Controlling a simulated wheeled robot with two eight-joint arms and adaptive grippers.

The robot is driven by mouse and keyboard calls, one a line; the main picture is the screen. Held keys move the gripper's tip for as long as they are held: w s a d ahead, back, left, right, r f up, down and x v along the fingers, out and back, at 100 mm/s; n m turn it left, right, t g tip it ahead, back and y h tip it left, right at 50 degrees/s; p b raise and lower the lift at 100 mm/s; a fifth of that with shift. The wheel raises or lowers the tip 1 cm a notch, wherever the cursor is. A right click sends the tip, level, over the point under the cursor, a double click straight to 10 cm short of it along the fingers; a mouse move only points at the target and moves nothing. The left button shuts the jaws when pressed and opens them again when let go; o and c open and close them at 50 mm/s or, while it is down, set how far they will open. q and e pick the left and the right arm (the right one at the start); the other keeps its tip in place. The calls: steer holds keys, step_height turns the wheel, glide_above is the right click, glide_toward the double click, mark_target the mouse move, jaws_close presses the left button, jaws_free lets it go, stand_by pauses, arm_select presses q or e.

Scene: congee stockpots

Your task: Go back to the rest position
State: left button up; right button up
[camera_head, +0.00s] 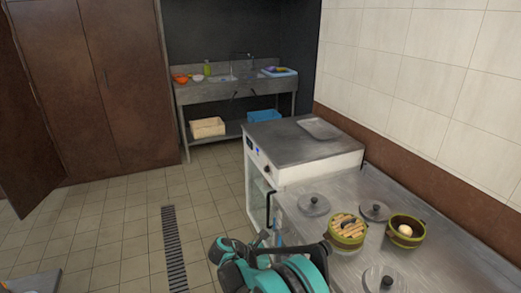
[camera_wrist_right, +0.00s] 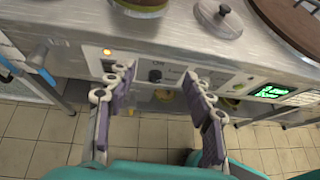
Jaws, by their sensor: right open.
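My right gripper (camera_wrist_right: 158,80) is open and empty in the right wrist view, its two fingers spread in front of the stove's front panel (camera_wrist_right: 240,84). My teal and black arm (camera_head: 285,275) shows at the bottom of the head view, beside the front edge of the steel worktop (camera_head: 430,262). I cannot make out fingertips there. My left gripper is not in view. A green pot with a slatted wooden top (camera_head: 347,230) and an open green pot (camera_head: 405,243) with a pale round thing inside stand on the worktop.
Round grey lids (camera_head: 314,206) lie around the pots, one (camera_head: 380,281) near the bottom edge. A white cabinet (camera_head: 310,168) with a steel top stands beyond. A sink bench (camera_head: 230,92) is at the back. The tiled floor (camera_head: 120,225) to the left is mostly clear, with a drain grate (camera_head: 174,250).

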steer(key=s+d+r+m+y, duration=0.6)
steer(key=s+d+r+m, duration=0.2)
steer(key=s+r, duration=0.15)
steer(key=s+r+m+t+y, duration=0.2)
steer(key=s+m+y, duration=0.3)
steer(key=s+m, duration=0.8)
steer(key=shift+s+d+m+t+y, duration=0.3)
steer(key=shift+s+m+t, duration=0.1)
steer(key=shift+s+t, duration=0.65)
steer(key=shift+s+r, duration=0.1)
